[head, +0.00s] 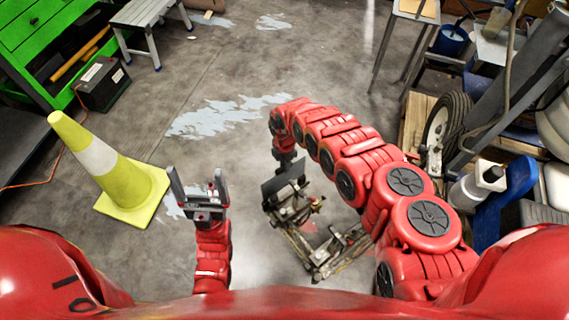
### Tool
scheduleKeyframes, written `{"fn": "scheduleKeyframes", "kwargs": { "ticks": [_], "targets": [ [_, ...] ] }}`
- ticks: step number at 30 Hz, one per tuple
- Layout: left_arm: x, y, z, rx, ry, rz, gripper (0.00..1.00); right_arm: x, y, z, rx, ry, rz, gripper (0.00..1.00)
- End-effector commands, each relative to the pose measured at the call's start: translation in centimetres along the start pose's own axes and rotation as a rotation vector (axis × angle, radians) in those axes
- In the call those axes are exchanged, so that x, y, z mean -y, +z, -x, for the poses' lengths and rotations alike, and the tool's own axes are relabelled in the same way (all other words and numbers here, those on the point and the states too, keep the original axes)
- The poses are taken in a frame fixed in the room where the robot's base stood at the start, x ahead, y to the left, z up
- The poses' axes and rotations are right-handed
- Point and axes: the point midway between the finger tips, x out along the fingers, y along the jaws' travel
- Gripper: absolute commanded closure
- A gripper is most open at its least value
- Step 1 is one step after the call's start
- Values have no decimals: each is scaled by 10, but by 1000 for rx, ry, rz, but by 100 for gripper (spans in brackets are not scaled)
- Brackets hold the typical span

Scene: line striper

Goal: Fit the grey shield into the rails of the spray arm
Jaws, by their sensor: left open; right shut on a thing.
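A dark grey flat panel, which looks like the shield (284,179), is at the end of my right arm, right of centre in the head view. My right gripper (287,163) is shut on it and is small and partly hidden there. Just below and beside the panel is the spray arm (296,208), with small metal and brass parts. I cannot tell whether the panel touches the rails, which are too small to make out. My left gripper (198,187) is open and empty, fingers pointing up, left of the spray arm and apart from it.
A metal frame (330,262) stands on the floor below the spray arm. A yellow-green cone (118,182) stands left of my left gripper. A wheel (446,130) and a blue-framed machine crowd the right. The grey floor beyond the grippers is clear, with pale patches.

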Motion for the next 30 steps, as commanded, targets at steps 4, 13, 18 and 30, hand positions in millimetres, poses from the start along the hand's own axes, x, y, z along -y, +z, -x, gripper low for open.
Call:
{"fn": "scheduleKeyframes", "kwargs": {
  "ticks": [4, 13, 18, 30],
  "targets": [
    [0, 0, 0, 0, 0, 0, 10, 0, 0, 0, 0, 1, 0, 100],
    [0, 0, 0, 0, 0, 0, 10, 0, 0, 0, 1, 1, 0, 100],
    [0, 0, 3, 0, 0, 0, 10, 0, 0, -3, 1, 1, 0, 100],
    [0, 2, 9, 0, 0, 0, 10, 0, 0, -9, 1, 1, 0, 100]
  ]
}}
